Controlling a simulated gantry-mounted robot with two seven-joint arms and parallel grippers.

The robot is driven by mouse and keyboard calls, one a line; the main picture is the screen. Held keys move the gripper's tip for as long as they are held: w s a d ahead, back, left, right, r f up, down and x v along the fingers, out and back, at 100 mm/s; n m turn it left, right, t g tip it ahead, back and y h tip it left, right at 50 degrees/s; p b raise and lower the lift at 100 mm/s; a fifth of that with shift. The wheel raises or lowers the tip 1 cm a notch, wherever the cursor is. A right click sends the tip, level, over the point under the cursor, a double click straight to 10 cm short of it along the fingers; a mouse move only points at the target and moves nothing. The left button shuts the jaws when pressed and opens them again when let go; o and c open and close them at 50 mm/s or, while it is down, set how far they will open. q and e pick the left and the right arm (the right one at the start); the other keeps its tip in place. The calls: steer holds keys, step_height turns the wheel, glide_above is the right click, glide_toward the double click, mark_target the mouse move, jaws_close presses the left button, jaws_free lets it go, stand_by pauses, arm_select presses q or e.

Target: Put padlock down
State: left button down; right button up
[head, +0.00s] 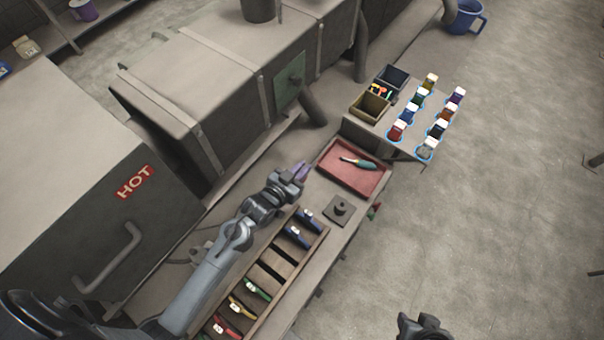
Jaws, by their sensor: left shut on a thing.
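My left gripper (296,176) reaches in from the left over the bench and is shut on a small purple padlock (303,168). Only a little of the padlock shows past the fingers, so its shape is unclear. A wooden rack (270,279) lies below the gripper in the picture, with blue, green, yellow and red padlocks in its slots; some middle slots are empty. My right gripper (424,327) is at the bottom edge over the floor, cut off by the frame; its fingers are unclear.
A red tray (326,164) with a green-handled tool (358,163) lies right of the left gripper. A dark square plate with a knob (340,210) sits nearby. A side board (402,144) holds several coloured items and bins. A hot-marked cabinet (151,205) stands left.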

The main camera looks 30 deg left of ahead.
arm_select(q)
steer(key=shift+f, duration=1.5)
steer(key=shift+f, duration=0.15)
steer(key=c, duration=1.2)
jaws_free()
steer(key=shift+s+r, duration=0.2)
steer(key=shift+v, duration=3.55)
